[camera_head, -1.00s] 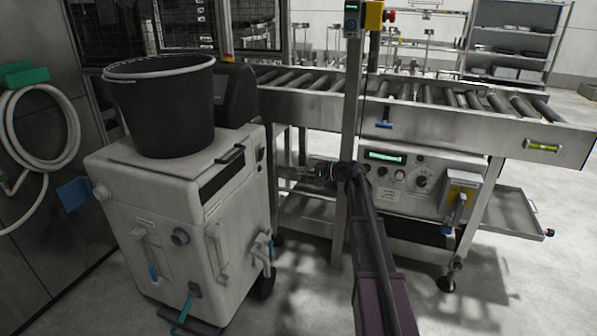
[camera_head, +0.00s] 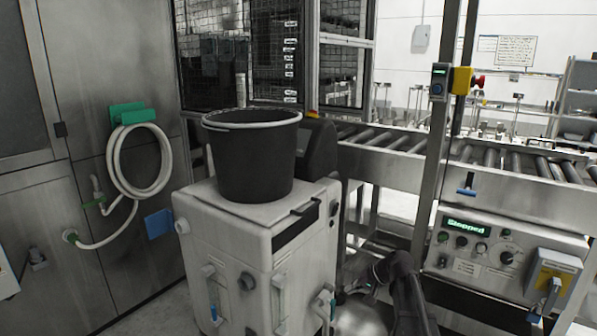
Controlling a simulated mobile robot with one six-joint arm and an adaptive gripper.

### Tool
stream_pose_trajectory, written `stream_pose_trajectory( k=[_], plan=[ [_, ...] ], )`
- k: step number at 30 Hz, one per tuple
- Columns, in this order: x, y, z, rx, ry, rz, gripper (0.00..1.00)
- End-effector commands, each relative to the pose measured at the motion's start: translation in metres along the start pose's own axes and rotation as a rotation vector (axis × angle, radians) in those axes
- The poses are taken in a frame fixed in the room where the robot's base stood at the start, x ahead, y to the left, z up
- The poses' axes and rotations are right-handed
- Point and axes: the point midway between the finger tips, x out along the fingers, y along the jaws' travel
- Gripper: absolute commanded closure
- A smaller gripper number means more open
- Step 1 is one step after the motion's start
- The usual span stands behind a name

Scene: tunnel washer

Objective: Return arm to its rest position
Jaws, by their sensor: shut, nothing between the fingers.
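My arm (camera_head: 408,292) rises from the bottom edge, right of the centre, and bends left at a dark joint. My gripper (camera_head: 352,288) is small and dark at its end, low between the white machine and the control panel. It is shut and holds nothing. Its fingertips are hard to make out against the metal behind.
A white machine (camera_head: 256,240) with a black bucket (camera_head: 250,160) on top stands close on the left of my gripper. A control panel (camera_head: 480,250) reading "Stopped" and a steel post (camera_head: 433,150) are on the right. A roller conveyor (camera_head: 400,165) runs behind. A hose (camera_head: 163,165) hangs on the left wall.

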Motion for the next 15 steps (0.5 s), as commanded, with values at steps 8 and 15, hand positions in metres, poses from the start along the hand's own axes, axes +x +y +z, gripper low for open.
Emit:
stream_pose_trajectory(
  k=[8, 15],
  plan=[
    [0.006, 0.031, 0.112, -0.127, -0.113, 0.338, 1.00],
    [-0.005, 0.053, 0.164, -0.196, -0.166, 0.546, 1.00]
  ],
)
